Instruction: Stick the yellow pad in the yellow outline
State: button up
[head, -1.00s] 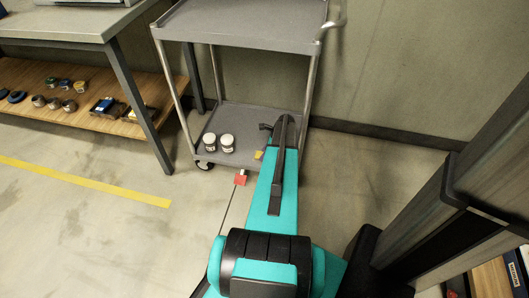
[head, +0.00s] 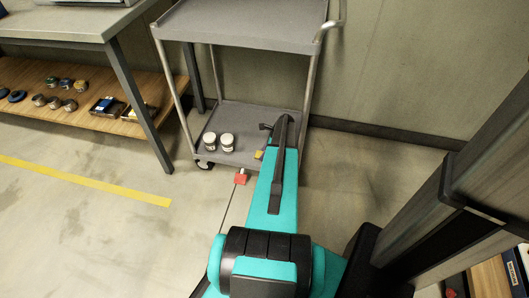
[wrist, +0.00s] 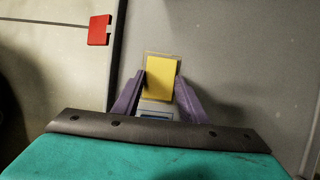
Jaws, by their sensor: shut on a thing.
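The yellow pad (wrist: 162,78) is between the two purple fingers of my gripper (wrist: 161,76) in the wrist view, and the gripper is shut on it. The pad lies over or just above a grey surface. A thin pale yellowish line, likely the yellow outline (wrist: 163,53), shows along the pad's far edge; the rest of it is hidden, and I cannot tell whether the pad touches the surface. In the head view, a small yellow patch (head: 259,155) shows beside my arm at the cart's lower shelf; my fingers are hidden there.
The grey cart (head: 245,25) has two white-lidded jars (head: 227,142) on its lower shelf. A red tag (head: 240,178) is near the shelf's front edge; it also shows in the wrist view (wrist: 98,30). A workbench (head: 60,25) stands left, with a yellow floor stripe (head: 90,182) before it.

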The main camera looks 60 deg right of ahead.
jog(key=shift+f, duration=0.1)
jog(key=o, duration=1)
jog(key=shift+r+p, duration=0.6)
jog(key=shift+r, duration=1.1)
jog(key=shift+s+a+r, duration=0.2)
jog(key=shift+a, duration=0.1)
jog(key=shift+s+a+r+p, duration=0.2)
jog(key=shift+s+a+p, duration=0.15)
jog(key=shift+s+a, duration=1.45)
jog(key=shift+s+a+r+p, duration=0.3)
jog(key=shift+s+a, duration=0.75)
jog(key=shift+a, duration=1.4)
jog(key=shift+s+a+r+p, duration=0.1)
jog(key=shift+s+a+p, duration=0.3)
jog(key=shift+s+a, duration=1.4)
jog(key=shift+w+a, duration=0.3)
jog(key=shift+w, duration=0.05)
